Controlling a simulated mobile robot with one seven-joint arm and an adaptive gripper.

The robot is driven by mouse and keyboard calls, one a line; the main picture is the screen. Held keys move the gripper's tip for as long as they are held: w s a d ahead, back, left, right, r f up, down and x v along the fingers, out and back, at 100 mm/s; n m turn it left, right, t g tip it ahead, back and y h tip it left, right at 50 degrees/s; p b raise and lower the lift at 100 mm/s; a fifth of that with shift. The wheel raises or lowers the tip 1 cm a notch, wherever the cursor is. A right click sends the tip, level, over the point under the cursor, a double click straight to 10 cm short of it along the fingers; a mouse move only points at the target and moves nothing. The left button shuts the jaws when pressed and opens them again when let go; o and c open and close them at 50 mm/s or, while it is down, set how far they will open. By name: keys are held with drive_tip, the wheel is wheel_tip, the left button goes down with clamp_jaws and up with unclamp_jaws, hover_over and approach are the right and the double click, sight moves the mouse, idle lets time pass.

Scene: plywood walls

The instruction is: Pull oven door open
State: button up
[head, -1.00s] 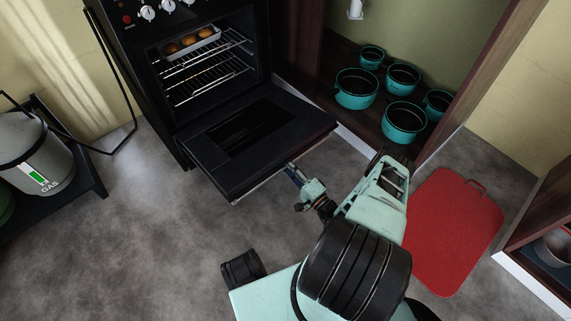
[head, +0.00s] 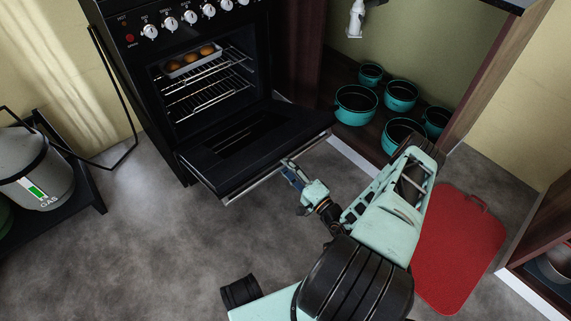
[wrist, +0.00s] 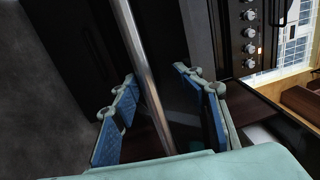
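The black oven door (head: 205,165) hangs folded down and outward from the oven (head: 150,95), with the cavity exposed. Its silvery bar handle (head: 255,184) runs along the outer edge. My gripper (head: 289,168) is at the right part of that edge. In the wrist view, the handle (wrist: 140,60) passes between the two blue-padded fingers of my gripper (wrist: 157,76). The far fingertip contact in the head view is too small to tell.
Inside the oven, a tray (head: 189,62) with round brown food sits on a wire rack (head: 208,98). Teal pots (head: 355,106) stand in the cabinet at right. A red board (head: 460,250) lies on the floor. A gas canister (head: 40,185) is at left. Floor before the oven is clear.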

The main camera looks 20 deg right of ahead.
drive_tip(key=shift+r, duration=0.6)
